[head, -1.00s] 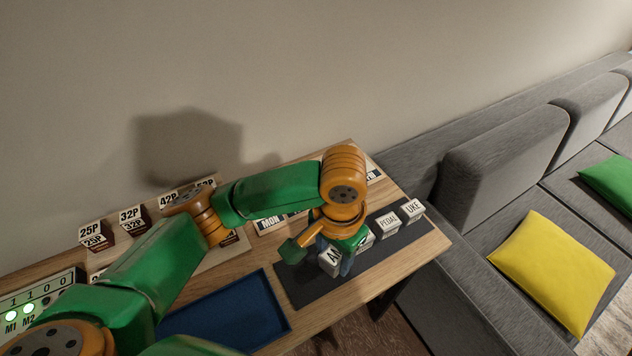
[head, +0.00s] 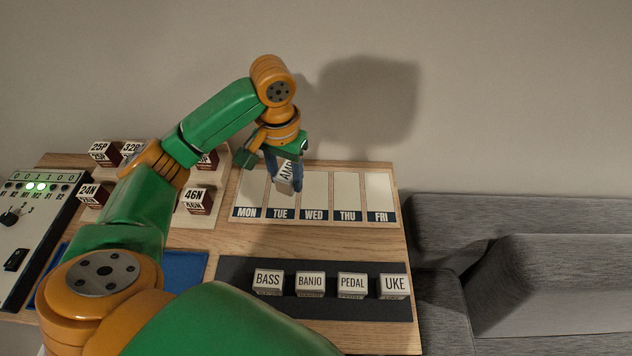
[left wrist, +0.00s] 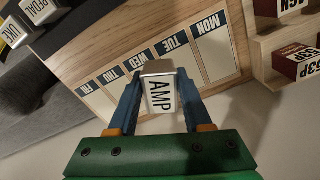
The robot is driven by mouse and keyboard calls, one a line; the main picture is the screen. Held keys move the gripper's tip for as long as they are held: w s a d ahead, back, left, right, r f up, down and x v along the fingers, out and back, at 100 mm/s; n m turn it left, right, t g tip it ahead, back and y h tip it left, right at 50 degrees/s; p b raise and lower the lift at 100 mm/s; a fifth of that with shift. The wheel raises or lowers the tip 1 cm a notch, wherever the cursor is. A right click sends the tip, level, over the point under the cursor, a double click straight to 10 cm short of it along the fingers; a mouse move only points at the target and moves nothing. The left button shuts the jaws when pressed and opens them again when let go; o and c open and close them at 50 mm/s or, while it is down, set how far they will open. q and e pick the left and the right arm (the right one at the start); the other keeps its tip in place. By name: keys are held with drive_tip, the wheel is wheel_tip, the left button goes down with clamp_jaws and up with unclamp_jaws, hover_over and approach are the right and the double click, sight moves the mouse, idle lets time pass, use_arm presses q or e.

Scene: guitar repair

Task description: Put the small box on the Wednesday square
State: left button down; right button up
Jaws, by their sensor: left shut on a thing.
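A small white box labelled AMP (head: 286,172) is held between the fingers of my left gripper (head: 284,160), raised in front of the day board. The left wrist view also shows the box (left wrist: 161,94) between both blue fingers (left wrist: 159,103). The day board (head: 348,188) has pale squares marked MON to FRI. The Wednesday square (head: 314,190) looks empty. In the head view the box overlaps the Tuesday square (head: 281,205), just left of Wednesday; its exact height is hard to tell. My right gripper is not in view.
Boxes BASS (head: 268,281), BANJO (head: 310,284), PEDAL (head: 351,284) and UKE (head: 394,285) stand on a dark mat (head: 340,308) in front. A rack of labelled boxes and a switch panel (head: 25,235) are at left. A grey sofa (head: 540,290) is at right.

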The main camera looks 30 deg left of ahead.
use_arm(q)
drive_tip(key=w+f, duration=0.2)
drive_tip(key=w+d+f, duration=0.1)
drive_tip(key=w+f, duration=0.1)
drive_tip(key=w, duration=0.1)
drive_tip(key=w+f, duration=0.2)
drive_tip(key=shift+w+d+f, duration=0.15)
drive_tip(key=shift+d, duration=0.15)
drive_tip(key=shift+w+f, duration=0.25)
drive_tip(key=shift+w+f+b, duration=0.15)
drive_tip(key=shift+f+b, duration=0.05)
drive_tip(key=shift+f, duration=0.75)
drive_tip(key=shift+w+f+b, duration=0.1)
drive_tip(key=shift+f+b, duration=0.05)
drive_tip(key=shift+f, duration=0.75)
drive_tip(key=shift+c, duration=1.7)
unclamp_jaws()
drive_tip(key=shift+f, duration=0.1)
wheel_tip(320, 180, up, 12)
drive_tip(key=shift+s, duration=0.1)
